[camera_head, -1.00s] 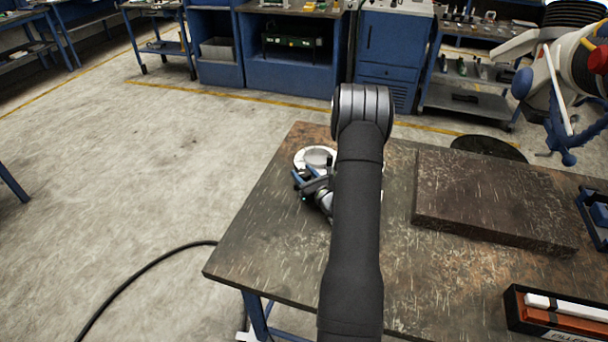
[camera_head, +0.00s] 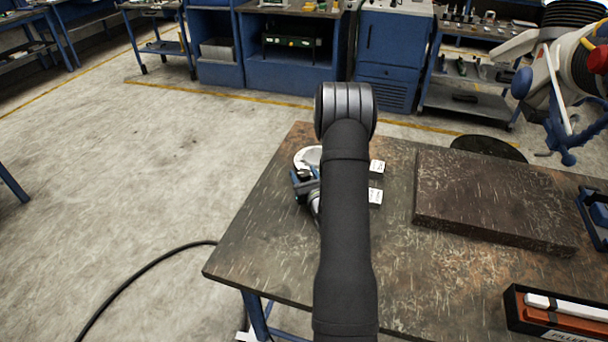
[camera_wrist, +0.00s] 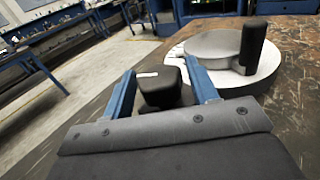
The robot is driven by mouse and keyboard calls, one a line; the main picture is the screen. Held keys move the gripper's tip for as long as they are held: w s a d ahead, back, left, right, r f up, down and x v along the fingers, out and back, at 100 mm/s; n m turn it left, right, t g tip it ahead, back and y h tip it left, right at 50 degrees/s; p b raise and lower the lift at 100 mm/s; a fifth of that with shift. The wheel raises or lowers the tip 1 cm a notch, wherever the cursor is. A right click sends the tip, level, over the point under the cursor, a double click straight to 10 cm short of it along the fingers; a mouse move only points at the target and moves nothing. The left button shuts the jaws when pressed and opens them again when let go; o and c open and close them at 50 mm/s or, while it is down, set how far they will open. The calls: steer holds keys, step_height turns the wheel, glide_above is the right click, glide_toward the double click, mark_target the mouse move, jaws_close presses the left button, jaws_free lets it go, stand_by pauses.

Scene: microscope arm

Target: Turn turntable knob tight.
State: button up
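The turntable shows in the wrist view as a grey disc (camera_wrist: 215,46) on a wider white base, with a black upright post (camera_wrist: 254,44) at its right. In the head view the turntable (camera_head: 306,156) is partly hidden behind my arm, near the table's left side. A black knob (camera_wrist: 160,88) with a small white mark lies between the two blue fingers of my gripper (camera_wrist: 160,66). The fingers are apart, with slim gaps visible on both sides of the knob. In the head view my gripper (camera_head: 303,184) is mostly hidden by my arm.
Two small white blocks (camera_head: 376,181) lie right of my arm on the table (camera_head: 262,235). A thick dark slab (camera_head: 495,195) lies further right. A box with white and orange bars (camera_head: 560,310) is at front right. The table's left edge is close to the turntable.

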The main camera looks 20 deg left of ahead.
mark_target(309, 177)
steer(key=shift+o, duration=0.4)
steer(key=shift+r, duration=0.1)
steer(key=v, duration=1.7)
steer(key=shift+s+d, duration=0.1)
steer(key=shift+d, duration=0.05)
steer(key=w+a+n+g+y, duration=0.2)
steer(key=w, duration=0.2)
steer(key=w+a+n+g+y, duration=0.1)
steer(key=w+n+g, duration=0.1)
steer(key=w+g, duration=0.1)
steer(key=w+a+n+g+y, duration=0.2)
steer(key=w, duration=0.2)
steer(key=shift+w+a+y, duration=0.3)
steer(key=x, duration=0.7)
steer(key=shift+a, duration=0.2)
